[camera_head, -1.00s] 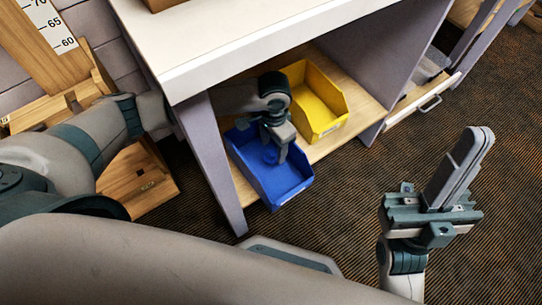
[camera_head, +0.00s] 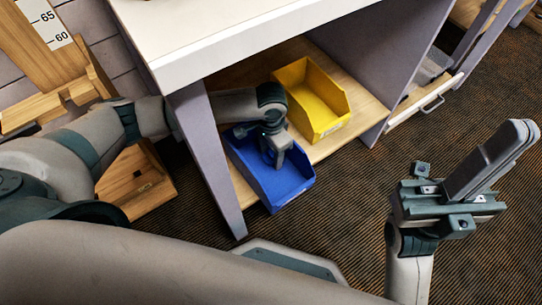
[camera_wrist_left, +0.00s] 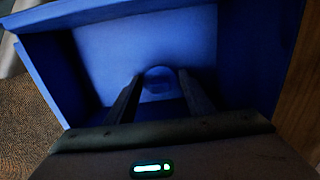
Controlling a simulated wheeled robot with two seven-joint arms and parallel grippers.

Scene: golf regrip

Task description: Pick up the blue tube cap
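The blue tube cap (camera_wrist_left: 158,80) shows in the left wrist view as a round blue piece low inside the blue bin (camera_wrist_left: 140,50). In the head view the blue bin (camera_head: 293,192) stands on the wooden shelf, and my left gripper hides the cap there. My left gripper (camera_head: 277,160) reaches down into the bin. In the left wrist view its two dark fingers (camera_wrist_left: 160,82) are apart, one on each side of the cap; I cannot tell whether they touch it. My right gripper (camera_head: 491,160) is away at the right over the carpet, its fingers together and empty.
A yellow bin (camera_head: 317,100) stands beside the blue bin on the shelf (camera_head: 365,112). The white tabletop (camera_head: 240,35) lies above the shelf, and a grey upright panel (camera_head: 212,160) stands left of the bins. The carpet in front is clear.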

